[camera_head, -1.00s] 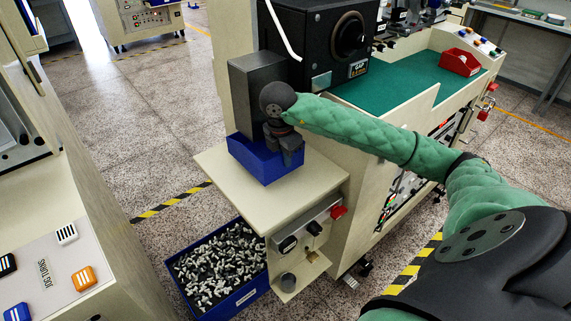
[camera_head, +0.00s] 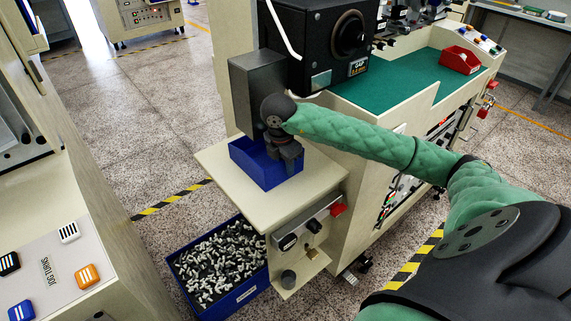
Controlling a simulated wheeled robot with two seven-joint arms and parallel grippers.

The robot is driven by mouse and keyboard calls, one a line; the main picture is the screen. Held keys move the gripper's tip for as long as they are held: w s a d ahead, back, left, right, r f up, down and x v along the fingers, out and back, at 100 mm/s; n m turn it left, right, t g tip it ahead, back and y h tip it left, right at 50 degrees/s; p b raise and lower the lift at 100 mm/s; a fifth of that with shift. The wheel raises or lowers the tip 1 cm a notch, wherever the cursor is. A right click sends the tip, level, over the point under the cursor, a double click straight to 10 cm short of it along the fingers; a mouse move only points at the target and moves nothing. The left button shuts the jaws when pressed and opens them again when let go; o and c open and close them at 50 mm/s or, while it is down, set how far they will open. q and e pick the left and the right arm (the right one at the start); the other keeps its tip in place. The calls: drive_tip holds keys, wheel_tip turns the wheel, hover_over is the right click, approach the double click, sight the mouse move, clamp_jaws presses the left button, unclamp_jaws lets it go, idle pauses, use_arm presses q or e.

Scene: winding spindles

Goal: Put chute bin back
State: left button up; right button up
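The small blue chute bin (camera_head: 262,172) sits on the cream shelf (camera_head: 240,209) of the machine, below the dark grey chute box (camera_head: 254,88). My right gripper (camera_head: 290,166) is at the bin's right side, fingers pointing down at its rim. The arm and wrist hide part of the bin's far side. Whether the fingers are closed on the wall is too small to tell. My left gripper is out of view.
A larger blue crate (camera_head: 250,287) full of grey-white parts stands on the floor below the shelf. A panel with a red button (camera_head: 337,209) is on the shelf's front. A green work surface with a red tray (camera_head: 460,61) lies to the right.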

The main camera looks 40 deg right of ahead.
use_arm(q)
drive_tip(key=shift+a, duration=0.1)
use_arm(e)
drive_tip(key=r+p, duration=0.1)
drive_tip(key=r, duration=0.1)
drive_tip(key=r+p, duration=0.1)
drive_tip(key=r, duration=0.1)
drive_tip(key=r+p, duration=0.1)
drive_tip(key=r, duration=0.2)
drive_tip(key=shift+a+r+p, duration=0.1)
drive_tip(key=shift+a+p, duration=0.3)
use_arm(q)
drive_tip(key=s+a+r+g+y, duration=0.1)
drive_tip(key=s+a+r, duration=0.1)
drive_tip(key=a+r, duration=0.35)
use_arm(e)
drive_tip(key=shift+r, duration=0.35)
drive_tip(key=r, duration=0.1)
drive_tip(key=r+p, duration=0.1)
drive_tip(key=r, duration=0.1)
drive_tip(key=r+p, duration=0.1)
drive_tip(key=shift+a+r, duration=0.15)
drive_tip(key=shift+a, duration=0.2)
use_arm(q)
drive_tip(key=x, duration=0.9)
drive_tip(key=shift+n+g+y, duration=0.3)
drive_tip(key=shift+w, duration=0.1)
use_arm(e)
drive_tip(key=shift+s, duration=0.1)
